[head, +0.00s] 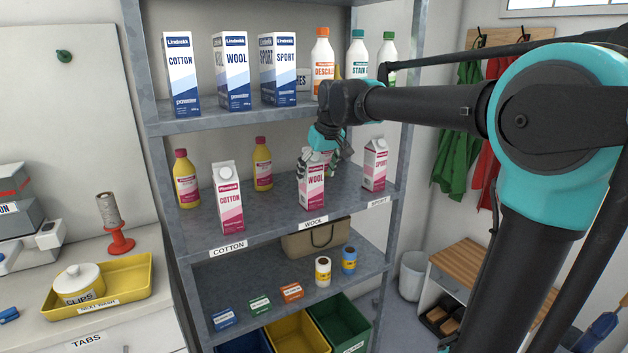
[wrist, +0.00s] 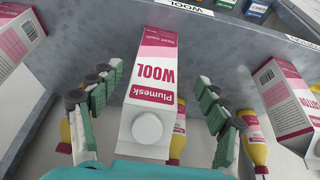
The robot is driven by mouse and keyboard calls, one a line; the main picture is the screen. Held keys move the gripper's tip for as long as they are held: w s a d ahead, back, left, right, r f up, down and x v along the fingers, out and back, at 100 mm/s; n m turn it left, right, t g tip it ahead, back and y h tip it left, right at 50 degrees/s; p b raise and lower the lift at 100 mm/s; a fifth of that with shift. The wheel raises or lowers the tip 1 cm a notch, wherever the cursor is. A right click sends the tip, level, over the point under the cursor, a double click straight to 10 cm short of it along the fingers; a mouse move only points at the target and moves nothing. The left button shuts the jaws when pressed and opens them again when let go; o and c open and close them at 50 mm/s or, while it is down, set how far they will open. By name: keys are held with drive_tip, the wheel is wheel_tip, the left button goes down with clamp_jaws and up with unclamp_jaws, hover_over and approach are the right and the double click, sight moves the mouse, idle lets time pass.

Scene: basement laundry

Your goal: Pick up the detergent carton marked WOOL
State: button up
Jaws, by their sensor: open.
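The pink and white detergent carton marked WOOL (head: 312,188) stands upright on the middle shelf, above the shelf label WOOL (head: 313,222). In the wrist view the carton (wrist: 150,85) appears upside down, with its round white cap toward me. Gaps show between the fingers and the carton's sides.
Matching cartons marked COTTON (head: 228,198) and SPORT (head: 375,165) stand left and right on the same shelf. Yellow bottles (head: 186,180) stand behind. A blue WOOL box (head: 232,72) is among boxes and bottles on the shelf above (head: 205,122).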

drive_tip(key=x, duration=0.6)
drive_tip(key=shift+w+d+f, duration=0.1)
drive_tip(key=shift+w+f, duration=0.2)
drive_tip(key=shift+w, duration=0.05)
drive_tip(key=shift+c, duration=0.3)
clamp_jaws()
